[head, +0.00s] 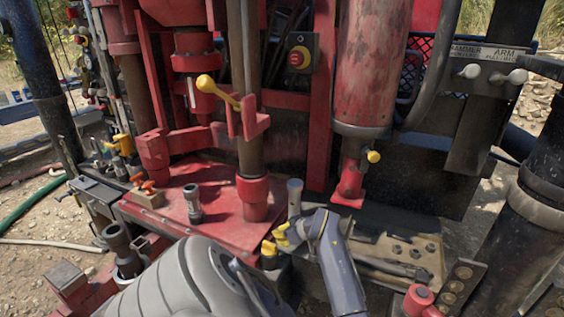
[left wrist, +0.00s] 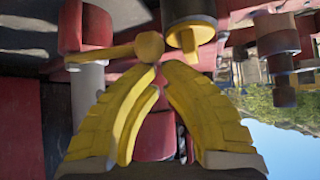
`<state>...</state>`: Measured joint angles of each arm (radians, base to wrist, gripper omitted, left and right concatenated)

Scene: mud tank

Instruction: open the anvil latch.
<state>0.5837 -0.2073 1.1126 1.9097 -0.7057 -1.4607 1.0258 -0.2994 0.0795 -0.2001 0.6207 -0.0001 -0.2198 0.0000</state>
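A yellow lever (head: 214,90) with a round knob sticks out to the left from a red bracket on the upright pipe in the head view; nothing touches it there. In the left wrist view a yellow lever with a ball end (left wrist: 148,46) lies just past my fingertips; I cannot tell if they touch it. My left gripper (head: 282,236) has yellow fingers, low in the middle of the head view, well below the upper lever. In the left wrist view the fingers (left wrist: 160,68) converge with their tips nearly together, holding nothing visible. My right gripper is not seen.
A black part with a yellow top (head: 269,250) is close to my left fingers. A short grey post (head: 295,196) stands behind them. The red deck (head: 215,220) carries a dark fitting (head: 193,203). A large red cylinder (head: 372,70) stands at the right.

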